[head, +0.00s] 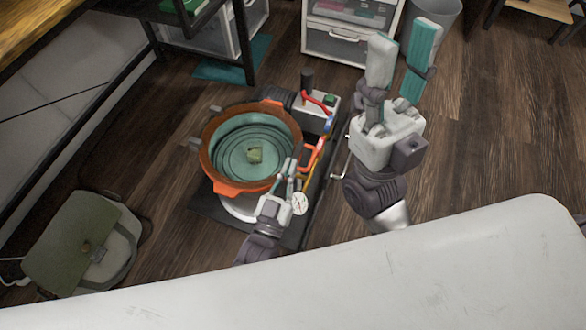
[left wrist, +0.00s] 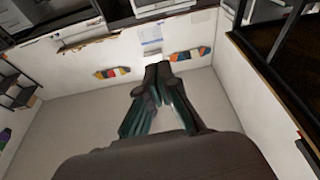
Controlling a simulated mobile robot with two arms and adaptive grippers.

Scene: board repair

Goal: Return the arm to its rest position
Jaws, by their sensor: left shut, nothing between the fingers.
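My left gripper (head: 290,170) is at the right side of an orange-rimmed round pot (head: 216,126), close to its rim; I cannot tell whether they touch. Its fingers are shut with nothing between them, and they also show together in the left wrist view (left wrist: 158,72). My right gripper (head: 403,46) points up, right of the pot. Its two teal-padded fingers stand apart, empty.
A green-flapped bag (head: 70,240) is on the floor at left. The wooden floor at right (head: 500,140) is clear.

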